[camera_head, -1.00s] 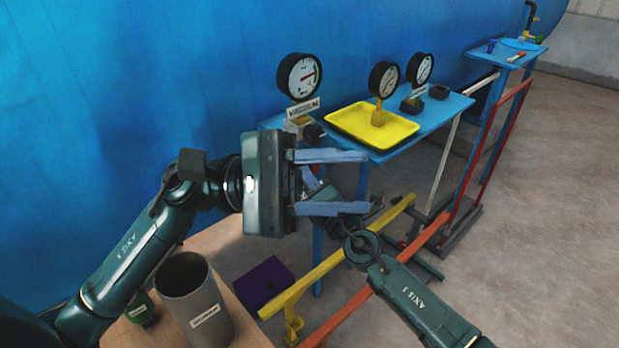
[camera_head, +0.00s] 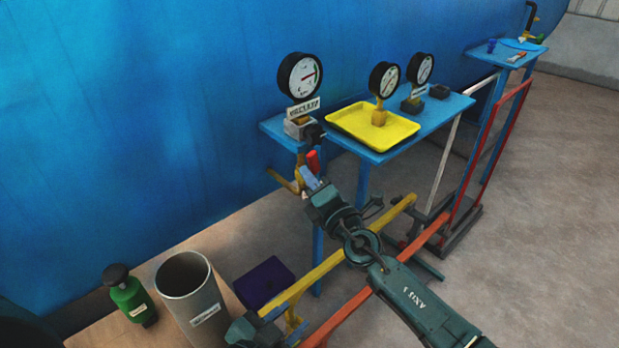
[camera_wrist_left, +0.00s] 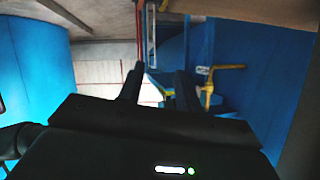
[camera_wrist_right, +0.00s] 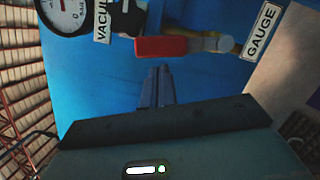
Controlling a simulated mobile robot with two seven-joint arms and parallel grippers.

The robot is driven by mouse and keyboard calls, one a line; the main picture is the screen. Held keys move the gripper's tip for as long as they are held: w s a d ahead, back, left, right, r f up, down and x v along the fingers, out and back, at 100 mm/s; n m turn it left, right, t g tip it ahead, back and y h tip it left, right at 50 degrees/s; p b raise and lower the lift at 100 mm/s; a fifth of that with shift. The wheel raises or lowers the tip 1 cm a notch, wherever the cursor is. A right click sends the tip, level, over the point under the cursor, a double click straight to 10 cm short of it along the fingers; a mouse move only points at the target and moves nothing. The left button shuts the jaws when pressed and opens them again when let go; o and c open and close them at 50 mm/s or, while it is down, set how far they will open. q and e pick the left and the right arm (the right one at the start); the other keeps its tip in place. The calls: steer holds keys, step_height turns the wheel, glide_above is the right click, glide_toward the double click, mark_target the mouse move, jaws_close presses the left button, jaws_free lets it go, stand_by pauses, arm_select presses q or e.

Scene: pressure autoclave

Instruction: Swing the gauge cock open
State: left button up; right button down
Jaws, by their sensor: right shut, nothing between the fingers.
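The gauge cock has a red lever (camera_head: 313,160) below the front left corner of the blue shelf, on brass pipework (camera_head: 299,178). In the right wrist view the red lever (camera_wrist_right: 165,46) lies across the picture, with a GAUGE tag (camera_wrist_right: 260,33) to its right. My right gripper (camera_head: 308,175) is shut and empty, its fingertips just below the lever; the right wrist view shows a gap between fingertips (camera_wrist_right: 157,72) and lever. My left gripper (camera_head: 245,333) is low at the bottom edge; its fingers (camera_wrist_left: 158,80) are apart and empty in the left wrist view.
A vacuum gauge (camera_head: 299,77) stands above the cock, against the blue vessel wall. The shelf (camera_head: 442,110) carries a yellow tray (camera_head: 350,118) and two more gauges. A grey bin (camera_head: 190,290) and green bottle (camera_head: 131,296) stand lower left. Yellow (camera_head: 345,255) and orange rails run below.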

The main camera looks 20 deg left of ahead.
mark_target(315, 163)
steer(key=shift+w+d+r+m+h+p, duration=0.35)
steer(key=shift+w+r+m+p, duration=0.25)
steer(key=shift+m+p, duration=0.4)
steer(key=shift+w+d+r+m+p, duration=0.25)
steer(key=shift+m+p, duration=0.15)
steer(key=shift+p, duration=0.15)
steer(key=shift+w+m, duration=0.1)
steer(key=shift+m, duration=0.2)
steer(key=shift+w+d+f, duration=0.1)
steer(key=shift+w+d, duration=0.05)
arm_select(q)
steer(key=s+n, duration=0.1)
steer(key=s+a+n+g, duration=0.1)
steer(key=s+f+n, duration=0.1)
steer(key=s, duration=0.1)
steer(key=shift+a+n+g+y, duration=0.15)
steer(key=shift+n+g+y, duration=0.15)
steer(key=shift+y, duration=0.1)
steer(key=shift+r+p, duration=0.1)
steer(key=shift+p, duration=0.2)
